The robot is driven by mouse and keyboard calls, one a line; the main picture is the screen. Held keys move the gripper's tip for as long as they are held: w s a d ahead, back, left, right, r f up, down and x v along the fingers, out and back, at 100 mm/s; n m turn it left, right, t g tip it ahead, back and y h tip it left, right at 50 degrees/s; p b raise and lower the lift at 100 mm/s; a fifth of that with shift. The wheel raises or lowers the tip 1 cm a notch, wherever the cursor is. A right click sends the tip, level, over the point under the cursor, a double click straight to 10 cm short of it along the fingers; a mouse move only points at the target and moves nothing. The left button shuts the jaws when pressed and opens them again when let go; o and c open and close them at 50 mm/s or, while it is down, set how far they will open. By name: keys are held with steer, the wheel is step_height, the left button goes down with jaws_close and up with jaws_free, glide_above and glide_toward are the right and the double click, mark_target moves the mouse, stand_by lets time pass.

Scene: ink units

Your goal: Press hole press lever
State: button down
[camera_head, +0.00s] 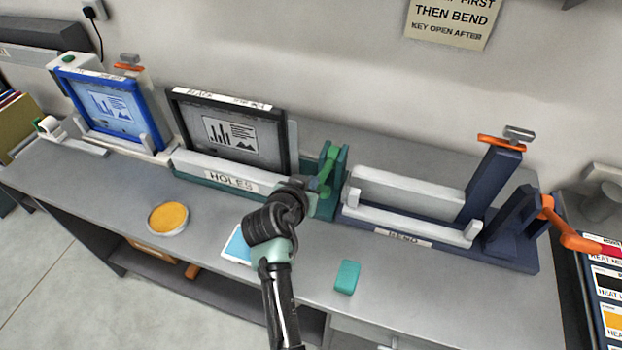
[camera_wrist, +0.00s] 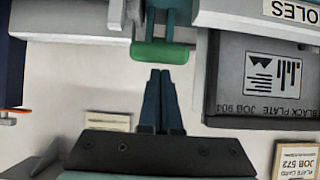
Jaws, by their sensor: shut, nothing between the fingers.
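The hole press (camera_head: 222,176) is a dark teal unit with a white front bar marked HOLES. A black-framed plate (camera_head: 236,137) stands upright in it; the plate also shows upside down in the wrist view (camera_wrist: 262,78). The green press lever (camera_head: 328,163) is at the unit's right end. In the wrist view the lever's rounded green handle (camera_wrist: 160,53) lies just beyond my fingertips. My gripper (camera_wrist: 160,74) is shut and empty, pointing at the handle's middle. A small gap seems to remain, but I cannot be sure about contact. In the head view my arm hides the fingers.
A navy bending unit (camera_head: 512,245) with an orange lever (camera_head: 575,236) stands to the right. A blue-framed unit (camera_head: 118,105) stands to the left. A yellow round dish (camera_head: 168,217) and a teal block (camera_head: 347,276) lie on the bench front. The wall is close behind.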

step_height(320, 180, down, 8)
steer(key=s+t+b, duration=0.2)
steer(key=b, duration=1.2)
steer(key=shift+a+r+t+h, duration=0.25)
steer(key=shift+a+t+h, duration=0.05)
steer(key=shift+h, duration=0.1)
steer(key=shift+s+f, duration=0.1)
steer(key=shift+s, duration=0.05)
steer(key=s+a+r, duration=0.3)
steer(key=s+r, duration=0.4)
steer(key=s, duration=0.2)
steer(key=shift+r+p, duration=0.3)
steer(key=shift+r, duration=0.05)
